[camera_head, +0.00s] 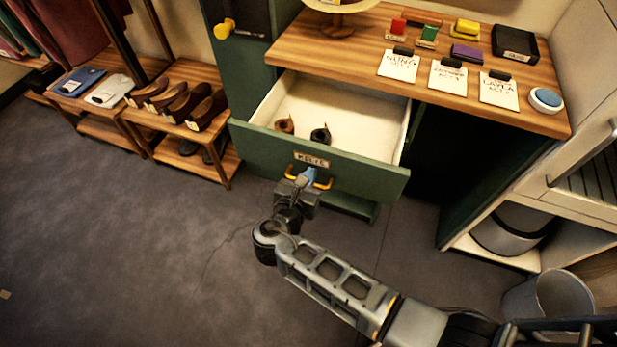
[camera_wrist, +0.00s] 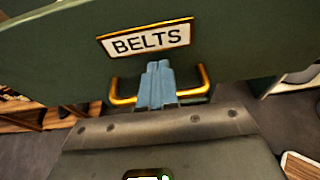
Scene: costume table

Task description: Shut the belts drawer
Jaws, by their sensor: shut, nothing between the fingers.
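The green belts drawer (camera_head: 377,176) stands pulled out below the wooden tabletop, with two rolled belts, one brown (camera_head: 285,126) and one black (camera_head: 320,134), on its pale floor. Its front carries a label reading BELTS (camera_wrist: 148,39) and a brass handle (camera_wrist: 122,101). My gripper (camera_head: 309,174) is at the middle of the drawer front, by the handle. In the wrist view its blue fingertips (camera_wrist: 157,68) are together and empty, just below the label and in front of the handle's middle. I cannot tell whether they touch the front.
The tabletop (camera_head: 345,50) holds tags, stamps and a black box (camera_head: 514,43). Shoes stand on a low wooden rack (camera_head: 178,78) at the left. A white shelf unit (camera_head: 560,190) and a grey bin (camera_head: 548,298) are at the right. The floor at the left is clear.

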